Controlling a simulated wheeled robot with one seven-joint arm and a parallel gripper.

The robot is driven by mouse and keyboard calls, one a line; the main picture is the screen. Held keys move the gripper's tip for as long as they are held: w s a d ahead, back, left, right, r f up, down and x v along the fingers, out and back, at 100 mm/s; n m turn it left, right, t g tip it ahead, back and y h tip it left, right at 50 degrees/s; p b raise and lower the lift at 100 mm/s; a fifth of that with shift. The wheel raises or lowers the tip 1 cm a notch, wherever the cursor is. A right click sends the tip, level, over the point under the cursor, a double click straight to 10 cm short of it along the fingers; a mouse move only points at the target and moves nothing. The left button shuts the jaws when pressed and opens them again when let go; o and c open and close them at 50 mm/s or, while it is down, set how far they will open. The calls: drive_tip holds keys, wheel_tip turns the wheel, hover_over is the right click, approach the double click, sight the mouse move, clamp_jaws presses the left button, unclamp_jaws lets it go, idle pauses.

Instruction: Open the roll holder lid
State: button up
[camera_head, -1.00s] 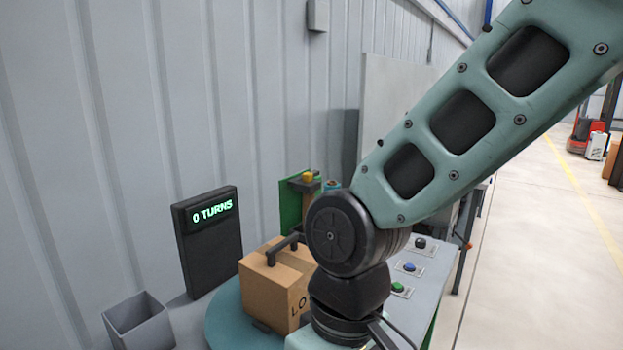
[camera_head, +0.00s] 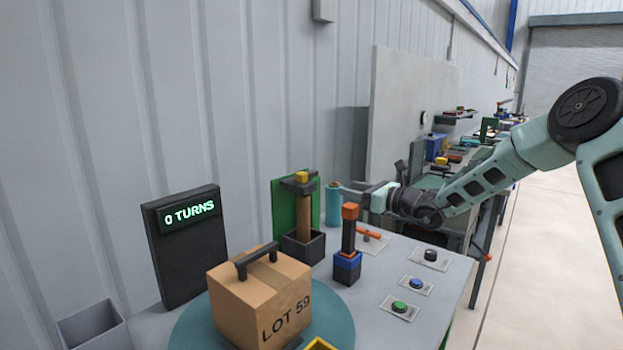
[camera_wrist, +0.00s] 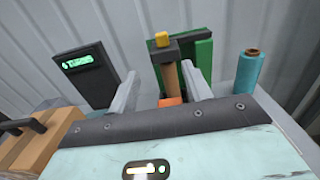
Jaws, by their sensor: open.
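A stand that looks like the roll holder has a brown upright roll (camera_head: 303,212), a dark base, a green back panel (camera_head: 282,205) and a dark top bar with a yellow knob (camera_head: 301,177). I take the top bar to be its lid; it lies across the roll's top. In the wrist view the yellow knob (camera_wrist: 162,39) and brown roll (camera_wrist: 173,80) stand upright ahead, between my fingers' lines. My gripper (camera_head: 356,190) is open and empty, right of the stand and apart from it. In the wrist view its two grey fingers (camera_wrist: 162,76) are spread.
An orange-topped black post (camera_head: 349,235) stands in front of the gripper. A teal roll (camera_head: 333,205) is behind it. A carton (camera_head: 260,298) sits on a round turntable, beside a "0 TURNS" display (camera_head: 187,243). Several push buttons (camera_head: 400,307) lie on the front right tabletop.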

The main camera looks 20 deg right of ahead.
sight(306, 176)
drive_tip(key=shift+w+r, duration=0.1)
drive_tip(key=shift+w, duration=0.25)
drive_tip(key=p+x, duration=0.5)
drive_tip(key=x, duration=1.1)
drive_tip(key=shift+w+a+p, duration=0.3)
drive_tip(key=shift+p, duration=0.05)
clamp_jaws()
drive_tip(key=shift+d, duration=0.1)
